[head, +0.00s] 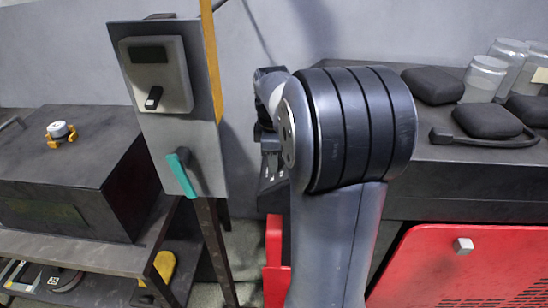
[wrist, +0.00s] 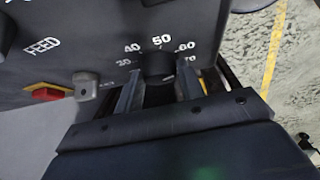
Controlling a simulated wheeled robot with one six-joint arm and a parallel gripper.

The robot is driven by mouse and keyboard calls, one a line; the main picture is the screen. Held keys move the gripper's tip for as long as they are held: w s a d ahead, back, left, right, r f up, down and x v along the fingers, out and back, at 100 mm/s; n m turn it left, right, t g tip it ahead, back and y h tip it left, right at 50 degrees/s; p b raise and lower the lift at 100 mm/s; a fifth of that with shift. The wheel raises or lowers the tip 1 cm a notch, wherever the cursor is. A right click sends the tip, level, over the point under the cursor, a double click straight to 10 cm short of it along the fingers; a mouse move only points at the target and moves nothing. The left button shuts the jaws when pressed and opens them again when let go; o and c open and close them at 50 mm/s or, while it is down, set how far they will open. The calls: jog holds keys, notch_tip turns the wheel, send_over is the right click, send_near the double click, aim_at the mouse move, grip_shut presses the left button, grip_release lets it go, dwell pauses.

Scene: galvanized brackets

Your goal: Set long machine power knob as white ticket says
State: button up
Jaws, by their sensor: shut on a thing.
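In the wrist view, a dark round knob (wrist: 158,66) sits on a dark panel (wrist: 95,30) below an arc of white numbers reading 30, 40, 50, 60 and 70. The 50 is straight above the knob. My gripper (wrist: 158,82) is shut on this knob, one finger on each side. I cannot make out clearly which number the knob's pointer faces. The word FEED stands to the left on the same panel. In the head view my arm hides the gripper's fingers and the knob. I cannot make out a readable white ticket in either view.
In the wrist view, a grey knob (wrist: 86,86) and a red block (wrist: 47,94) sit left of the fingers. The head view shows a post panel with a grey box (head: 156,72) and teal lever (head: 182,174), jars (head: 484,78), dark pads and a red panel (head: 465,265).

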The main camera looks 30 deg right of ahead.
jog(key=o, duration=1)
jog(key=r, duration=1)
jog(key=shift+s+a+r+p, duration=0.3)
jog(key=shift+s+r, duration=0.05)
jog(key=shift+r, duration=0.05)
jog(key=f, duration=1.1)
jog(key=shift+w+d, duration=0.3)
jog(key=shift+w, duration=0.1)
jog(key=shift+r+n, duration=0.15)
jog(key=shift+n, duration=0.15)
jog(key=shift+d+n+g+y+p, duration=0.1)
jog(key=shift+n+g+y+p, duration=0.2)
jog(key=shift+g, duration=0.1)
